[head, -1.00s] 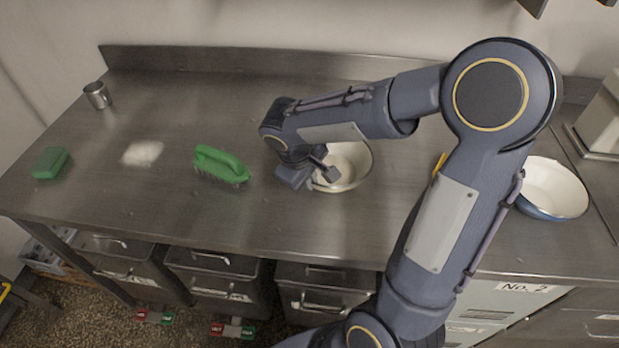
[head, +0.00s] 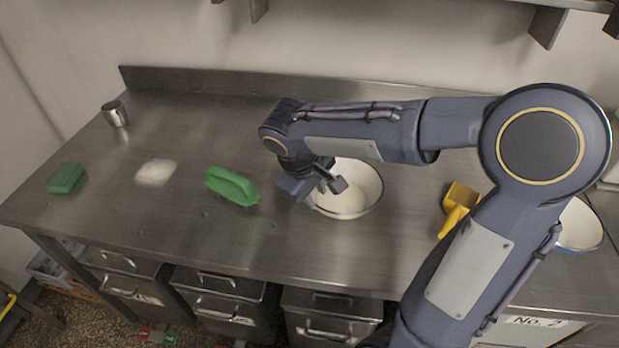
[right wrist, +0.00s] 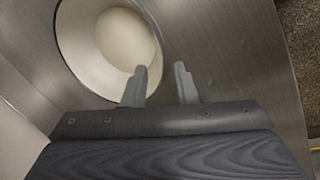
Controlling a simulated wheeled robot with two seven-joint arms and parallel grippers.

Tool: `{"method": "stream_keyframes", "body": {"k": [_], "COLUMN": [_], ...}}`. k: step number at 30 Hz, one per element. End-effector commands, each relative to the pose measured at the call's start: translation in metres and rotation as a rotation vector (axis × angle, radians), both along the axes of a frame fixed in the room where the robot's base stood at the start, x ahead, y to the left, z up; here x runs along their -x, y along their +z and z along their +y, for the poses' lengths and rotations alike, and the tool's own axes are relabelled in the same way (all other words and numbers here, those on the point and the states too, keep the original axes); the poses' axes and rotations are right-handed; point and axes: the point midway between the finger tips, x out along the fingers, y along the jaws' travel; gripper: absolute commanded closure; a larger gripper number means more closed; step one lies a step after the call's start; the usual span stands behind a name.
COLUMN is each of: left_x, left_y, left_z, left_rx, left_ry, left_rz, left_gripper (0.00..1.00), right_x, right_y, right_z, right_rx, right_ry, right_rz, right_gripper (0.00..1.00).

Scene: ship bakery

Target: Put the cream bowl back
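A cream-coloured bowl (head: 352,204) with a thin dark rim stands upright on the steel counter, right of the middle in the head view. It also shows at the upper left of the right wrist view (right wrist: 88,62). My right gripper (head: 331,184) is at the bowl's left side. In the right wrist view its two fingers (right wrist: 160,80) are apart, one over the bowl's inside and the other outside the rim. I cannot tell whether they touch it. A second pale bowl with a blue outside (head: 581,228) is at the far right, partly hidden by my arm. My left gripper is not in view.
On the counter (head: 300,250) are a green brush (head: 232,186), a white powder patch (head: 155,172), a green block (head: 66,178) and a metal cup (head: 115,113). A yellow scoop (head: 458,205) lies right of the cream bowl. A backsplash (head: 200,82) runs behind.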

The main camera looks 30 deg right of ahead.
Motion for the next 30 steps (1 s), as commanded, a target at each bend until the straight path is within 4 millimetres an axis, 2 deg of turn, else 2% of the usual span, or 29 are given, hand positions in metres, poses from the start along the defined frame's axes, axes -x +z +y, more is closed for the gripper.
{"method": "stream_keyframes", "body": {"k": [1,6,11,14,17,20,24,27,30], "left_x": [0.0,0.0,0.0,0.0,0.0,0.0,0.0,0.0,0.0], "left_y": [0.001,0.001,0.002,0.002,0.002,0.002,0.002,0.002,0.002], "left_z": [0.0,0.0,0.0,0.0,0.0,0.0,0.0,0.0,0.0], "left_rx": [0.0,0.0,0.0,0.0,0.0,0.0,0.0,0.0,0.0], "left_ry": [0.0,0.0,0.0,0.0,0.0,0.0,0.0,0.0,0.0], "left_rz": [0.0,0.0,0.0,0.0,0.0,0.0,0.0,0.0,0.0], "left_gripper": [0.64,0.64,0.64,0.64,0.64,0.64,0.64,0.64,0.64], "right_x": [0.0,0.003,0.006,0.014,0.037,0.071,0.116,0.138,0.151], "right_y": [0.012,0.041,0.055,0.058,0.055,0.046,0.03,0.02,0.013], "right_z": [0.004,0.013,0.017,0.016,0.013,0.013,0.023,0.034,0.044], "right_rx": [0.0,0.0,-0.001,-0.024,-0.095,-0.217,-0.42,-0.551,-0.652], "right_ry": [0.002,0.002,0.002,-0.01,-0.041,-0.093,-0.19,-0.259,-0.315], "right_rz": [-0.007,-0.004,-0.001,-0.008,-0.028,-0.072,-0.166,-0.245,-0.313], "right_gripper": [0.74,0.74,0.74,0.74,0.74,0.74,0.74,0.74,0.74]}}
